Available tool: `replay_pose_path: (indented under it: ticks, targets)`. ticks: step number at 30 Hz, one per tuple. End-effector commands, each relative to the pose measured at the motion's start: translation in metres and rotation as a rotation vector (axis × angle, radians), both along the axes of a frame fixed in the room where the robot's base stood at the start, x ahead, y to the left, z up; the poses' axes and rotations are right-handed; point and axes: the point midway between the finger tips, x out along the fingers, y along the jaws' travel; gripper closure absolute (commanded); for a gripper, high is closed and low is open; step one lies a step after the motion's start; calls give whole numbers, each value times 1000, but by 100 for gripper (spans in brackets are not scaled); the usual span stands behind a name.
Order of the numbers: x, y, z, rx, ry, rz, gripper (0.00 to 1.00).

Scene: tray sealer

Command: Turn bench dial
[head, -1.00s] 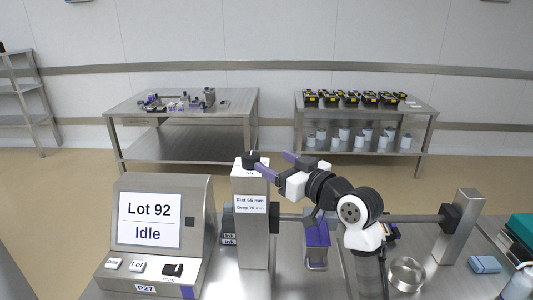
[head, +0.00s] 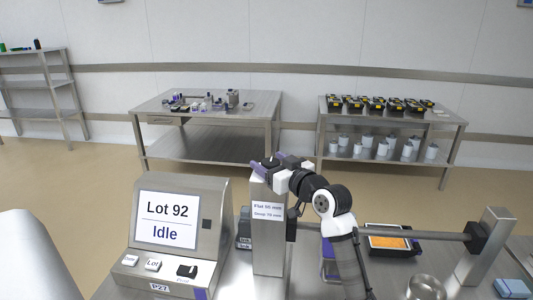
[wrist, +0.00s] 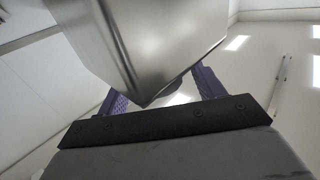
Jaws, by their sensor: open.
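A black dial (head: 270,163) sits on top of the upright metal post (head: 269,242), whose label reads Flat 55 mm and Deep 75 mm. My gripper (head: 266,163) is open at the post's top, with its purple fingers on either side of the dial in the head view. I cannot tell whether they touch it. In the wrist view, the post (wrist: 145,40) fills the upper middle, between the two purple fingers (wrist: 160,91). A dark rounded part, perhaps the dial, shows only partly there behind the post's edge.
The console (head: 176,232) left of the post reads Lot 92, Idle. A horizontal bar (head: 405,231) runs right to another post (head: 485,248).

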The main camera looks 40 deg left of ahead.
Motion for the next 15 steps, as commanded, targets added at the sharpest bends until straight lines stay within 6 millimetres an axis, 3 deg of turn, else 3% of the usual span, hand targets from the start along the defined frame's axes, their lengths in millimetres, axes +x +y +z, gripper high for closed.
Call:
replay_pose_path:
  ticks: [6, 15]
  targets:
    - [5, 19, 1, 0, 0, -1, 32]
    - [6, 22, 0, 1, 0, -1, 32]
